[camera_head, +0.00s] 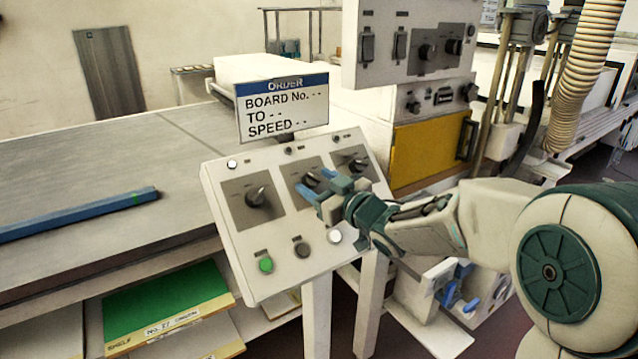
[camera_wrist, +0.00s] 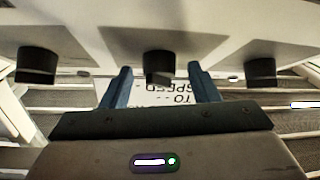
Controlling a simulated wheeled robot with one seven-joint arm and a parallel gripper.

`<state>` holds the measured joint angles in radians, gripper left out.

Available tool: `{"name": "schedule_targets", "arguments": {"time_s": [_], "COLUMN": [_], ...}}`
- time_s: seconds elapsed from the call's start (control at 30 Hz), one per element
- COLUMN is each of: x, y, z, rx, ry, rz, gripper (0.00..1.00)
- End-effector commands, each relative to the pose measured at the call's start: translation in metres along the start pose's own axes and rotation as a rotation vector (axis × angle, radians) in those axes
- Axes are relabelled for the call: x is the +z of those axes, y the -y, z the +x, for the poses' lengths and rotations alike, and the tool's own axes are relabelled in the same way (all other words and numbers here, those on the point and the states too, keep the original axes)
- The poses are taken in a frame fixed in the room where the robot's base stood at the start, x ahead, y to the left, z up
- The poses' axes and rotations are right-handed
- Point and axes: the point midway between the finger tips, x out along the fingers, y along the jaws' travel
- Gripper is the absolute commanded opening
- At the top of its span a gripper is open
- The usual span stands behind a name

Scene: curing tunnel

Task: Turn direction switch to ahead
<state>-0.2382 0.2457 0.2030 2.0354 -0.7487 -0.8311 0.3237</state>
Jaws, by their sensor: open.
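A tilted white control panel (camera_head: 290,270) carries three black rotary knobs: left (camera_head: 258,196), middle (camera_head: 313,178) and right (camera_head: 357,163). Their labels are too small to read, so I cannot tell which is the direction switch. My gripper (camera_head: 315,182) is open, with its blue fingertips at the middle knob and partly covering it. In the wrist view the middle knob (camera_wrist: 160,66) appears between the two fingers (camera_wrist: 160,84). The left knob (camera_wrist: 36,66) and right knob (camera_wrist: 261,71) in that view lie outside the fingers. I cannot tell whether the fingers touch the knob.
An order sign (camera_head: 283,104) stands behind the panel, with blank entries. Below the knobs are a green button (camera_head: 266,265), a dark button (camera_head: 302,249) and a white button (camera_head: 335,236). A grey table (camera_head: 90,220) with a blue bar (camera_head: 80,213) lies left. A cabinet (camera_head: 415,75) stands behind.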

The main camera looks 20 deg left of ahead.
Motion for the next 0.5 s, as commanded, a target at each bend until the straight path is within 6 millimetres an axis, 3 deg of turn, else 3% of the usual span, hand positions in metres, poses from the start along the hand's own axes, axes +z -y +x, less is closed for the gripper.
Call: {"name": "schedule_targets", "arguments": {"time_s": [0.13, 0.17, 0.3, 0.5], "x": [-0.0001, -0.0001, -0.0001, 0.0002], "y": [0.0, 0.0, 0.0, 0.0001], "z": [-0.0001, -0.0002, -0.0003, -0.0004], "rx": [0.0, 0.0, 0.0, 0.003], "ry": [0.0, 0.0, 0.0, 0.0], "rz": [0.0, 0.0, 0.0, 0.002], "gripper": [0.55, 0.49, 0.1, 0.1]}}
